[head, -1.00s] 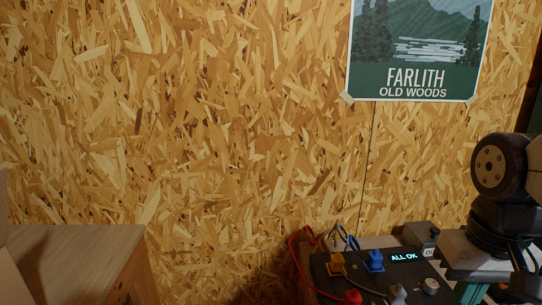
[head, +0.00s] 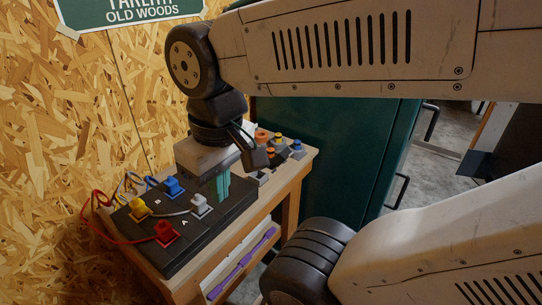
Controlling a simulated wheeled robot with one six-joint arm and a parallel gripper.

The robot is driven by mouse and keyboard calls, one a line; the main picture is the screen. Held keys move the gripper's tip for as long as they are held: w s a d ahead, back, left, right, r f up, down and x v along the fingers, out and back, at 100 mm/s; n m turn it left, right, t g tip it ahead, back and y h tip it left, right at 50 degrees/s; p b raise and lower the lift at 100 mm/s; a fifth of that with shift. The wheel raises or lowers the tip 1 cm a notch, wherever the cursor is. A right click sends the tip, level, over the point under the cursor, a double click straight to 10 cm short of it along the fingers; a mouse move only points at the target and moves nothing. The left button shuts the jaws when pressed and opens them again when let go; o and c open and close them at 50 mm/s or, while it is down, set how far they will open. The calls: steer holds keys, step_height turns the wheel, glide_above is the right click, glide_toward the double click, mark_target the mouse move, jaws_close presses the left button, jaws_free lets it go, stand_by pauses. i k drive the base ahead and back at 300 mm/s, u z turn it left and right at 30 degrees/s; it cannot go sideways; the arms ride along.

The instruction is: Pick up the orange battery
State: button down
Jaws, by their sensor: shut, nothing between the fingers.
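My gripper (head: 222,187), with teal fingers, points down over the right end of a black panel box. It is shut and holds nothing. Behind it, on the far part of the wooden bench (head: 291,196), stand several small dark grey pieces with coloured tops. One has an orange top (head: 262,137), partly hidden by my wrist. Another orange-topped piece (head: 270,152) is nearer. I cannot tell which of these is the orange battery. My gripper is apart from both, on their left and nearer side.
The black box (head: 170,246) carries blue, yellow, white and red plugs with cables looping off its left side. A yellow-topped piece (head: 278,138) and a blue-topped piece (head: 297,145) stand close by the orange ones. A dark green cabinet (head: 335,160) stands behind the bench.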

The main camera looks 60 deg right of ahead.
mark_target(270, 151)
steer(key=z, duration=1.35)
steer(key=k, duration=0.35)
steer(key=u, duration=0.5)
steer(key=i, duration=0.5)
steer(key=z, duration=0.9)
